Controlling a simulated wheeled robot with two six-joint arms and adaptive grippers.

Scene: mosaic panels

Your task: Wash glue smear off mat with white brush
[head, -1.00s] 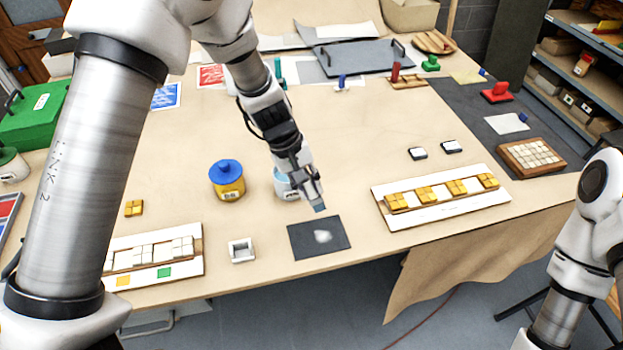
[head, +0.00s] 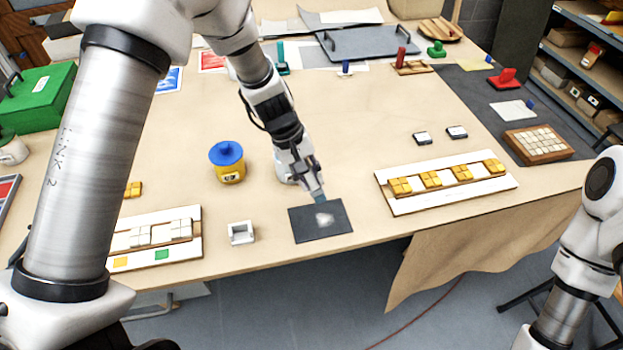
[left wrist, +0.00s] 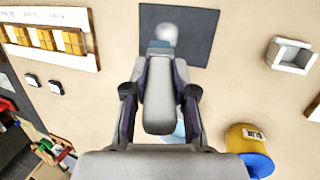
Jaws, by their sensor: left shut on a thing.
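The dark mat (head: 305,229) lies flat near the table's front edge. A whitish glue smear (head: 323,219) is on its middle; the smear also shows in the left wrist view (left wrist: 167,33). My left gripper (head: 312,185) is shut on the white brush, whose pale body (left wrist: 158,100) lies between the fingers in the left wrist view. Its blue-grey end (head: 320,198) points down at the mat's far edge, just behind the smear. I cannot tell whether it touches the mat. My right arm shows at the right edge, its gripper out of view.
A pale cup (head: 282,170) stands right behind my left gripper, partly hidden. A white panel with yellow tiles (head: 448,200) lies to the right.

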